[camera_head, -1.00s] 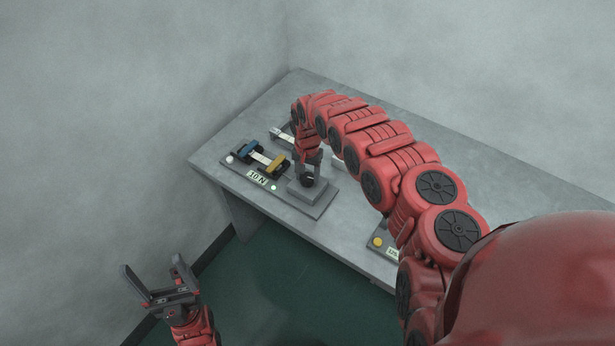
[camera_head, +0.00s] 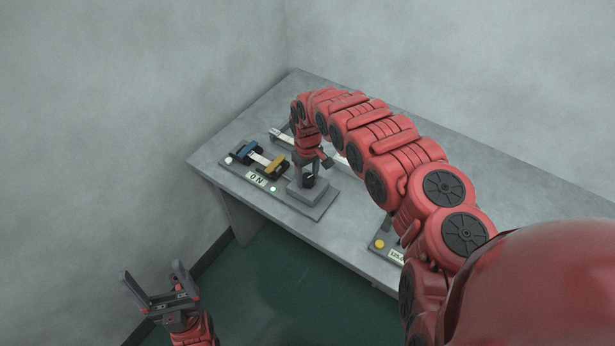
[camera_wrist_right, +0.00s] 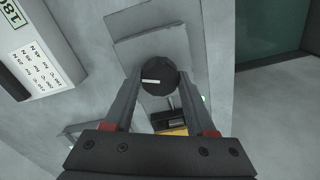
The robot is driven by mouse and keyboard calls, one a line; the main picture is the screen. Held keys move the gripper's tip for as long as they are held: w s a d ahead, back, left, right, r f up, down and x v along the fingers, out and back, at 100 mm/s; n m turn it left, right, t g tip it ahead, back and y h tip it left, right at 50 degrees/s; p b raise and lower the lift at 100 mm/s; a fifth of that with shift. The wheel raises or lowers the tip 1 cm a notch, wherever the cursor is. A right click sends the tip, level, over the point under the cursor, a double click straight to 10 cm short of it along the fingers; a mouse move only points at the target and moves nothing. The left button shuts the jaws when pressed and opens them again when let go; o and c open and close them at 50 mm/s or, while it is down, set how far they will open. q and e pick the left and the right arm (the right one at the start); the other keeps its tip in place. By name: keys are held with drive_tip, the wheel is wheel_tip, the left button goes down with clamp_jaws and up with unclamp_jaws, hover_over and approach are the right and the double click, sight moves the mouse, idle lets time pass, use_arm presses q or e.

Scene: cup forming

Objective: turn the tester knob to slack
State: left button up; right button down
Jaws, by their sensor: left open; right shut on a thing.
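The round black knob (camera_wrist_right: 160,84) has a white pointer line, roughly level in the right wrist view. My right gripper (camera_wrist_right: 157,77) is shut on the knob from both sides, above the grey block (camera_head: 309,194). My left gripper (camera_head: 153,270) is open and empty, in front of the table at lower left.
The grey table (camera_head: 420,160) stands near two walls. Another device with a yellow button (camera_head: 379,244) lies at the front edge, partly hidden by my right arm. A box with a printed label (camera_wrist_right: 36,67) stands near the knob in the wrist view.

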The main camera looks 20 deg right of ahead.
drive_tip(key=shift+n, duration=2.1)
drive_tip(key=shift+c, duration=1.1)
unclamp_jaws()
